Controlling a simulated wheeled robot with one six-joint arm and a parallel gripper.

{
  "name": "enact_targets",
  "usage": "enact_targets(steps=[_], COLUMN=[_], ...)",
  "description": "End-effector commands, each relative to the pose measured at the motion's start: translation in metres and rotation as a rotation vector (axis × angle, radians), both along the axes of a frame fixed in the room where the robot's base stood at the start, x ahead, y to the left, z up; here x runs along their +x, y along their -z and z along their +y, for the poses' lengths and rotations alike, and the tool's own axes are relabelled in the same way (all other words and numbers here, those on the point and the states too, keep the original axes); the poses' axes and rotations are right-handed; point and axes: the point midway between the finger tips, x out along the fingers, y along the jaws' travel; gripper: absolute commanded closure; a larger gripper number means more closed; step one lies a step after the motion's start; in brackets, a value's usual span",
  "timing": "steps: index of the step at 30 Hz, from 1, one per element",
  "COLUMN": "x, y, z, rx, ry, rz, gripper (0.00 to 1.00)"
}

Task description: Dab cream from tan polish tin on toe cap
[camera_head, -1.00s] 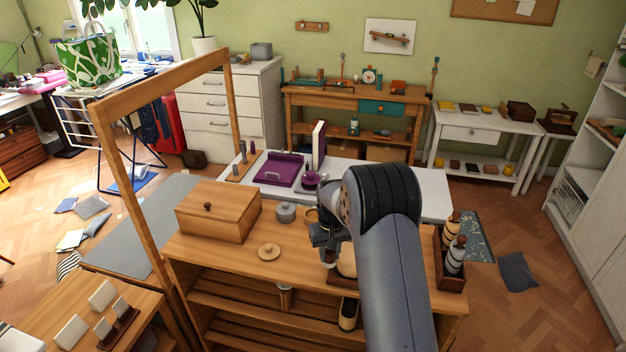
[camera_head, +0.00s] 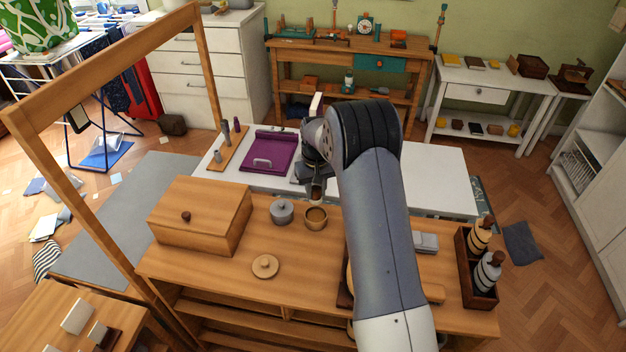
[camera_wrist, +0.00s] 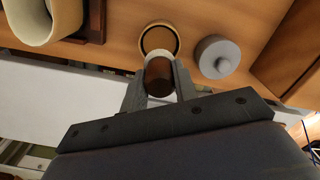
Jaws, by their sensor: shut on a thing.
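The open round tan tin (camera_head: 316,218) stands on the wooden bench top with brown cream inside; it also shows in the wrist view (camera_wrist: 160,40). My gripper (camera_head: 316,180) is shut on a short brown cylindrical dauber (camera_wrist: 158,74) with a pale end. The dauber is just behind the tin in the head view, close to its rim in the wrist view; I cannot tell whether they touch. A cream-coloured rounded thing (camera_wrist: 62,16), perhaps the shoe, is on a dark wooden stand. My arm hides most of it in the head view, and I cannot make out the toe cap.
A lidded grey tin (camera_head: 282,212) stands left of the tan tin. A round wooden lid (camera_head: 265,266) lies in front. A wooden box (camera_head: 200,215) is at left. A dark tray (camera_head: 465,255) with bottles is at right. A purple tray (camera_head: 268,152) lies on the white table behind.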

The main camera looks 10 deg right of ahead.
Motion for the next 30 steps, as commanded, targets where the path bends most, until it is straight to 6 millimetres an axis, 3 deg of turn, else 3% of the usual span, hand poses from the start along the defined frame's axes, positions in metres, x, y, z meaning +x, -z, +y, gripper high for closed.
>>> enact_targets(steps=[18, 30], x=[0.0, 0.0], y=[0.054, 0.059], z=[0.0, 0.0], rx=[0.0, 0.0], ry=[0.0, 0.0], rz=[0.001, 0.0], gripper=[1.0, 1.0])
